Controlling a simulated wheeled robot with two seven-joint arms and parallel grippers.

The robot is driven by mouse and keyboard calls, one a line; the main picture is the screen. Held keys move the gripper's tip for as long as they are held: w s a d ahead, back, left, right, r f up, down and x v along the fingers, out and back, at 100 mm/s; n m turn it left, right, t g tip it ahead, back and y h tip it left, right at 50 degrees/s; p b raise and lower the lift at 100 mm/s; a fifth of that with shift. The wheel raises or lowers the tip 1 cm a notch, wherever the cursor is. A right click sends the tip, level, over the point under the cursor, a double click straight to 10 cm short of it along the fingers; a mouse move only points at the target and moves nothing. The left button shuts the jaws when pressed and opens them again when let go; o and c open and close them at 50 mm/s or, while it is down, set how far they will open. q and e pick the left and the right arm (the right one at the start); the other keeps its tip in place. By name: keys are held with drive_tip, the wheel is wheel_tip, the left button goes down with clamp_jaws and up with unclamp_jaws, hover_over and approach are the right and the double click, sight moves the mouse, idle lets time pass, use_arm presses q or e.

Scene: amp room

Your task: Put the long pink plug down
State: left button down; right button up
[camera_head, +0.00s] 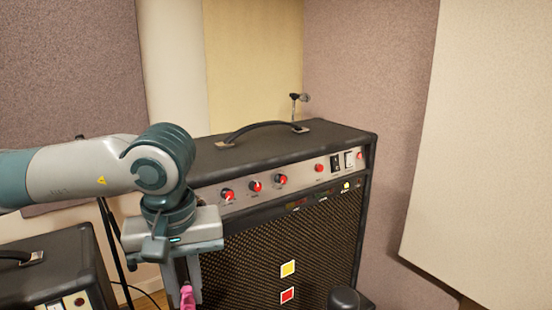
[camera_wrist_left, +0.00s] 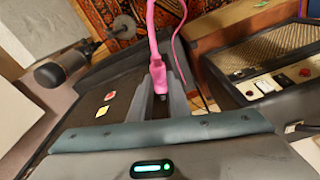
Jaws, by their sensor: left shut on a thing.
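The long pink plug (camera_head: 187,297) is held in my left gripper (camera_head: 186,284), which points down in front of the large amp (camera_head: 300,140). In the left wrist view the plug (camera_wrist_left: 158,72) sits between the two grey fingers of my left gripper (camera_wrist_left: 168,88), with its pink cable (camera_wrist_left: 177,42) running up and away. The gripper is shut on the plug. In the head view the plug's lower part is cut off by the bottom edge. My right gripper is not in view.
The amp has red knobs (camera_head: 255,187) and yellow and red squares (camera_head: 287,269) on its grille. A smaller amp (camera_head: 50,270) stands at the left. A black rounded object (camera_head: 348,299) stands before the large amp. A patterned rug (camera_wrist_left: 110,18) shows below.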

use_arm(q)
drive_tip(key=w+a+f+m, duration=0.1)
drive_tip(key=a+f, duration=0.2)
drive_tip(key=f, duration=0.3)
drive_tip(key=w+a+f+m, duration=0.2)
drive_tip(key=a+f, duration=0.1)
drive_tip(key=f, duration=0.3)
drive_tip(key=shift+f+m, duration=0.15)
drive_tip(key=shift+m, duration=0.15)
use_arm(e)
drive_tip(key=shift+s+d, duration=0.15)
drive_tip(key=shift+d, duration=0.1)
use_arm(q)
drive_tip(key=shift+d, duration=0.1)
drive_tip(key=d+r+m+h, duration=0.1)
drive_tip(key=d+r+m, duration=0.3)
drive_tip(key=d+m, duration=0.4)
drive_tip(key=d, duration=0.6)
drive_tip(key=shift+s, duration=0.2)
drive_tip(key=w+d+f+m, duration=0.4)
drive_tip(key=w+f, duration=0.1)
drive_tip(key=shift+f+m+g+h, duration=0.3)
drive_tip(key=shift+f+g, duration=0.1)
drive_tip(key=shift+s, duration=0.1)
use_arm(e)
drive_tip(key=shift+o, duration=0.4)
